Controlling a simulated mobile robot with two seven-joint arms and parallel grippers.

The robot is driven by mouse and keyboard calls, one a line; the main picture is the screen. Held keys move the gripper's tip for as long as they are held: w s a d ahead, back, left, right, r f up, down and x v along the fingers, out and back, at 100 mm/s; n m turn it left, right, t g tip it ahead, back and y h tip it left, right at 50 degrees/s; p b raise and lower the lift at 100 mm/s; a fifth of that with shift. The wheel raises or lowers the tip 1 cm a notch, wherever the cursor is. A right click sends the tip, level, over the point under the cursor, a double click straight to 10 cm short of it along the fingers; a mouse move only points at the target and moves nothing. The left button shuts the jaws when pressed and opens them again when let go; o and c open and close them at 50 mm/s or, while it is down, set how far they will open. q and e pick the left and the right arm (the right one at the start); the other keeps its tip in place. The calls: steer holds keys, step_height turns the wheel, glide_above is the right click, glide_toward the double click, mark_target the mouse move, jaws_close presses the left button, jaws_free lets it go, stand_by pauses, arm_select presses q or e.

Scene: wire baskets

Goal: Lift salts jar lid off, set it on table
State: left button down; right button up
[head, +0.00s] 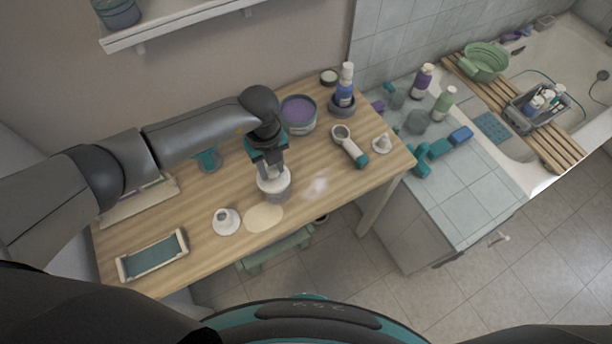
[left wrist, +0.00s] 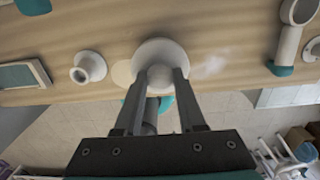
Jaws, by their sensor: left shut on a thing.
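The salts jar (head: 277,195) stands on the wooden table near its front edge, a greyish body below a round white lid (head: 263,184). My left gripper (head: 268,170) comes down from above and is shut on the lid's knob. In the left wrist view the white lid (left wrist: 160,52) is a pale disc, with its knob between my two fingertips (left wrist: 161,74). The lid hides most of the jar there. I cannot tell whether the lid rests on the jar or is slightly above it. My right gripper is not in view.
The wooden table (head: 205,195) has a flat cream disc (head: 264,218) and a white flared piece (head: 226,221) left of the jar. A teal-inset tray (head: 153,256) lies front left. White powder (head: 316,186) lies right.

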arm_select(q)
steer(key=shift+r+p, duration=0.35)
steer(key=shift+r, duration=0.05)
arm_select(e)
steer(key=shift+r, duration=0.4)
arm_select(q)
steer(key=shift+r+p, duration=1.95)
steer(key=shift+r, duration=0.1)
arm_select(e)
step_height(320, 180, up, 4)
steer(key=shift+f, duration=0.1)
